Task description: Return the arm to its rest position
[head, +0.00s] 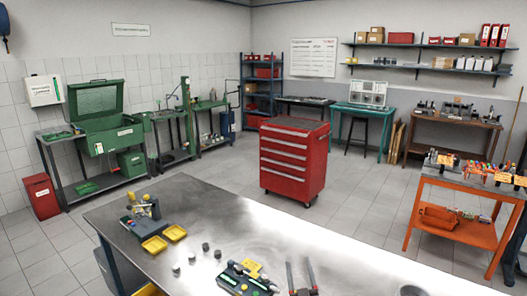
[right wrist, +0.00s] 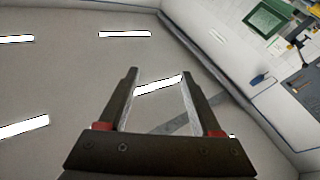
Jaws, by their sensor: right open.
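My right gripper (head: 301,272) shows at the bottom of the head view, in front of the steel workbench (head: 195,215). Its two dark fingers point up and stand apart, with nothing between them. In the right wrist view, the right gripper (right wrist: 160,74) is also open and empty, seen against the ceiling with its light strips. My left gripper is not in view.
A red tool cabinet (head: 293,160) stands beyond. An orange cart (head: 455,233) is at right. Floor between is clear.

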